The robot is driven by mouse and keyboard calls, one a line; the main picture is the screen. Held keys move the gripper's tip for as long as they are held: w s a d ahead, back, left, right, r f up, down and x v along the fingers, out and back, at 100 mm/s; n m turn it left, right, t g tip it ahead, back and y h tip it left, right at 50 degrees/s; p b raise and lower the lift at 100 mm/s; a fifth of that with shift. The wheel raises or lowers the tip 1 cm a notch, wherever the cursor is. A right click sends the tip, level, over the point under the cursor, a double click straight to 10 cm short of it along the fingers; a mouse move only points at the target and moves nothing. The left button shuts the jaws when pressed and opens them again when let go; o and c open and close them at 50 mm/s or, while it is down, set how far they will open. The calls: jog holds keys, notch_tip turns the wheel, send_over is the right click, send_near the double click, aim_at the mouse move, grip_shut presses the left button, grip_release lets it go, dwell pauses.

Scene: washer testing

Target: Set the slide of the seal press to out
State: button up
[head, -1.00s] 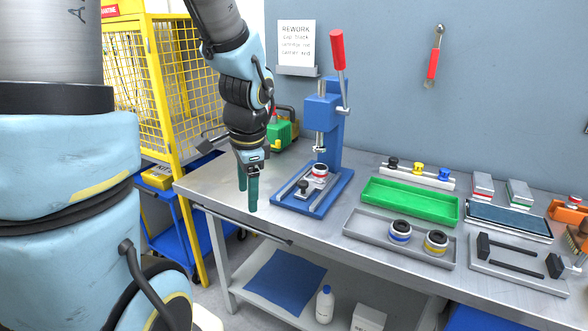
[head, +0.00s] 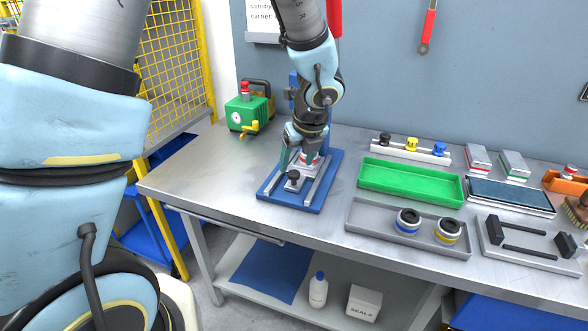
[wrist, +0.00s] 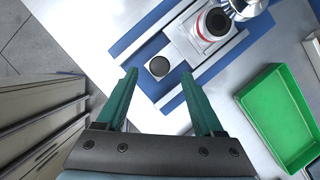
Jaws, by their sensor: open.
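The seal press has a blue base (head: 318,203) with two pale rails, seen in the head view. Its slide is a grey plate (wrist: 184,44) with a round black knob (wrist: 159,66) at the near end. A white cartridge with a red ring and black top (wrist: 214,22) sits on the slide, close to the metal ram (wrist: 246,7). My gripper (head: 299,160) is open and empty above the base. In the wrist view its teal fingers (wrist: 160,80) point toward the knob, which appears between and just beyond the tips. My arm hides much of the press column.
A green tray (head: 410,197) and a grey tray (head: 366,240) with two ringed cartridges stand right of the press. A green pump-like unit (head: 247,112) stands behind left. The bench's left part (head: 210,170) is bare.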

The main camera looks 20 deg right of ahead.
aim_at(294, 172)
jog(key=shift+x, duration=1.95)
jog(key=shift+c, duration=0.2)
grip_shut()
